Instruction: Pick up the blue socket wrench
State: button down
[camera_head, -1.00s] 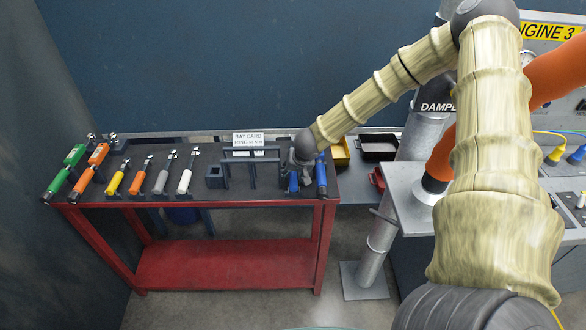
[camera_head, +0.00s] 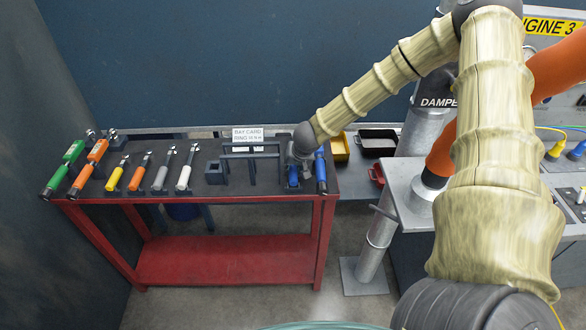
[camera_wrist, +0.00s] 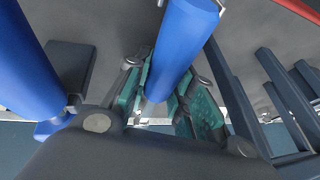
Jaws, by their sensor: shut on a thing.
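My gripper (camera_wrist: 165,95) is shut around the blue handle (camera_wrist: 180,45) of the blue socket wrench, with teal finger pads on both sides of it. In the head view the gripper (camera_head: 302,160) hangs at the right end of the tool bench, and the held blue handle (camera_head: 293,177) shows just below it. The tool's head is hidden. A second blue handle (camera_head: 321,170) stands just right of the gripper; in the wrist view this neighbour (camera_wrist: 25,60) is at the left, apart from the fingers.
The red bench (camera_head: 225,200) carries green, orange, yellow, grey and white handled tools at left. A dark rack frame (camera_head: 235,165) stands close left of my gripper. A yellow bin (camera_head: 341,148), a black tray (camera_head: 378,140) and a damper pipe (camera_head: 425,120) are to the right.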

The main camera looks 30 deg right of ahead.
notch_tip(320, 180, up, 17)
jog(key=p, duration=0.1)
jog(key=shift+r, duration=0.2)
dwell(0.4)
dwell(0.7)
